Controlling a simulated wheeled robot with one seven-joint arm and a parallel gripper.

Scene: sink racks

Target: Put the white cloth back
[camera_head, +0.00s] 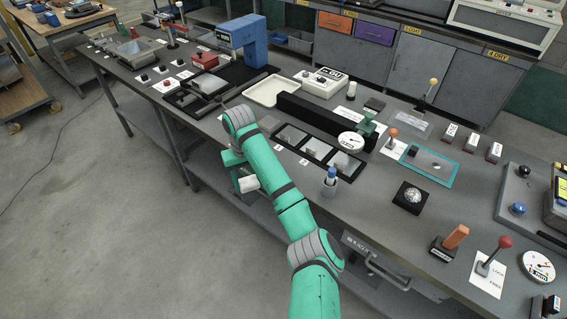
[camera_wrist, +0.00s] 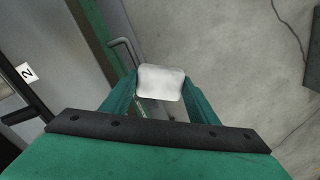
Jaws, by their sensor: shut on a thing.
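The white cloth (camera_wrist: 160,83) is a small, pale, rounded bundle between the green fingers of my gripper (camera_wrist: 158,92) in the wrist view. My gripper is shut on it. In the head view the cloth (camera_head: 249,184) shows below my gripper (camera_head: 243,174), just off the bench's front edge and lower than the top. A bent grey metal rod (camera_wrist: 123,43) shows beside the cloth in the wrist view; I cannot tell whether they touch. My forearm hides part of the bench front.
The long grey bench (camera_head: 378,205) is crowded with trays, levers and dials. A metal rail (camera_head: 376,268) sticks out from its front, right of my arm. A lower shelf (camera_head: 205,172) runs beneath. The floor (camera_head: 90,230) at left is open.

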